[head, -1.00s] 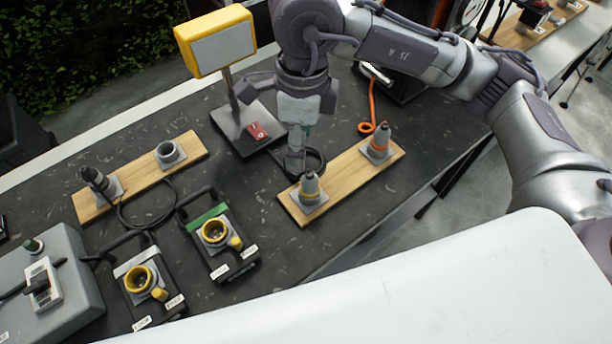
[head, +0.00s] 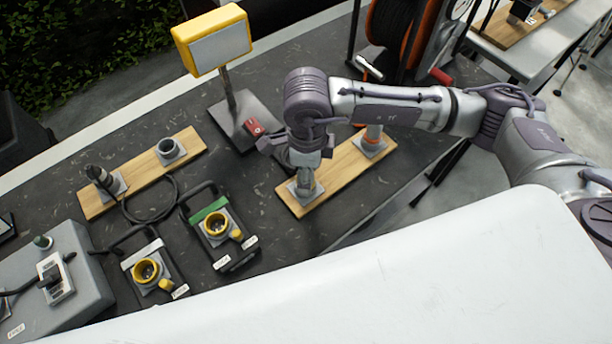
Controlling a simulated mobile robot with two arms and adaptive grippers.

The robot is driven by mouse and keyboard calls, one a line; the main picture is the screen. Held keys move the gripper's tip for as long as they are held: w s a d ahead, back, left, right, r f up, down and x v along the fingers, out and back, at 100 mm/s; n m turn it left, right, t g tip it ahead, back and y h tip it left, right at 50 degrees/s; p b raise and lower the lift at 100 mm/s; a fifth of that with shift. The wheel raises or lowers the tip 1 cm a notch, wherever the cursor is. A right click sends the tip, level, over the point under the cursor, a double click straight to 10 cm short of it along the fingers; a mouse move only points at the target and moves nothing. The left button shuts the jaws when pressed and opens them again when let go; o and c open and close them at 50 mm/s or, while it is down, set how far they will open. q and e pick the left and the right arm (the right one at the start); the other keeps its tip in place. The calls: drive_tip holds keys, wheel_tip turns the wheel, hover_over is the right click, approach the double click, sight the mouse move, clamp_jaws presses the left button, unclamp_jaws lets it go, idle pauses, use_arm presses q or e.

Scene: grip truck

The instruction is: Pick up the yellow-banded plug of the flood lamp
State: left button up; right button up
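The flood lamp (head: 213,42) has a yellow frame and stands on a dark base at the back of the bench. Its yellow-banded plug sat upright in a holder at the near-left end of a wooden board (head: 335,180); now my gripper hides nearly all of it. My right gripper (head: 302,180), on the arm from the right, points down right over that holder. Its fingertips are too small and covered to tell whether they are open or closed around the plug. My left gripper is not in view.
An orange-banded plug (head: 373,133) stands on the same board, partly behind my arm. Another board (head: 140,178) holds a dark plug and a grey socket. Two boxes with yellow sockets, one with a green strip (head: 209,209), stand front left. A cable reel (head: 400,30) is behind.

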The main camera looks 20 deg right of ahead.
drive_tip(key=shift+f, duration=0.5)
clamp_jaws()
drive_tip(key=shift+r, duration=0.1)
drive_tip(key=shift+r, duration=0.45)
wheel_tip(320, 180, up, 2)
drive_tip(key=shift+w+a+r+b, duration=0.1)
drive_tip(key=shift+r+b, duration=0.15)
drive_tip(key=shift+b, duration=0.55)
drive_tip(key=s+d+r+b, duration=0.3)
drive_tip(key=s+d+r, duration=0.4)
drive_tip(key=s, duration=0.1)
wheel_tip(320, 180, up, 8)
drive_tip(key=s+p, duration=0.1)
drive_tip(key=p, duration=0.3)
drive_tip(key=shift+d+f, duration=0.2)
drive_tip(key=shift+d, duration=0.15)
